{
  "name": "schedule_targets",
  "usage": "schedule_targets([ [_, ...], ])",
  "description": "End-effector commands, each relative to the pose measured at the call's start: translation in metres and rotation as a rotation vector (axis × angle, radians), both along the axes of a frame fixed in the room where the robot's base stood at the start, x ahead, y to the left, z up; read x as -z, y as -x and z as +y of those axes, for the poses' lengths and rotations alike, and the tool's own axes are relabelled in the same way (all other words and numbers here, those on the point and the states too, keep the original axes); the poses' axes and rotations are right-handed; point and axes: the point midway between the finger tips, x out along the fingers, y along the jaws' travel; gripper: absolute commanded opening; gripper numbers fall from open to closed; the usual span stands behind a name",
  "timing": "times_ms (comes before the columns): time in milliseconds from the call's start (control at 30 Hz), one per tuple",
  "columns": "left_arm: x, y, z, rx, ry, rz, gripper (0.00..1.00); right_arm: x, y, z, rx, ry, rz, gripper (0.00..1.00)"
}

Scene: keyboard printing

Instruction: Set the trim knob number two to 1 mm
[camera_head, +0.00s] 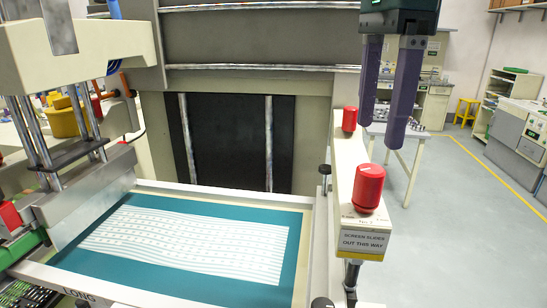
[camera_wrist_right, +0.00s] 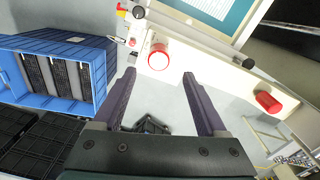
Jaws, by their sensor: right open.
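Two red trim knobs stand on a cream bar at the right side of the printing screen: a nearer knob (camera_head: 368,187) at the bar's front end and a farther knob (camera_head: 349,119).
The teal-framed screen (camera_head: 120,265) lies left of the bar. A sign (camera_head: 364,241) on the bar's front reads "Screen slides out this way". A black-topped post (camera_head: 324,171) stands beside the bar. A blue crate (camera_wrist_right: 98,70) is at the wrist view's left. Open floor lies right.

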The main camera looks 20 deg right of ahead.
Motion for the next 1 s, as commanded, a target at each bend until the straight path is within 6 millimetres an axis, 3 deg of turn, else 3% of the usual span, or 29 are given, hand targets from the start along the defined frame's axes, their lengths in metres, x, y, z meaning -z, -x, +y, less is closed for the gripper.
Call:
schedule_targets([
  [300, -0.036, 0.002, 0.000, 0.000, 0.001, 0.007, 0.50, 0.054, 0.002, 0.001, -0.001, -0.003, 0.006, 0.75],
  [500, -0.044, 0.002, 0.000, -0.001, 0.001, 0.007, 0.50, 0.076, 0.000, 0.002, -0.001, -0.004, 0.001, 0.75],
  [800, -0.043, 0.002, -0.001, -0.001, 0.001, 0.006, 0.50, 0.081, 0.000, 0.002, -0.001, -0.005, -0.002, 0.75],
  [1000, -0.043, 0.002, -0.001, -0.001, 0.001, 0.006, 0.50, 0.081, 0.000, 0.002, -0.001, -0.005, -0.002, 0.53],
])
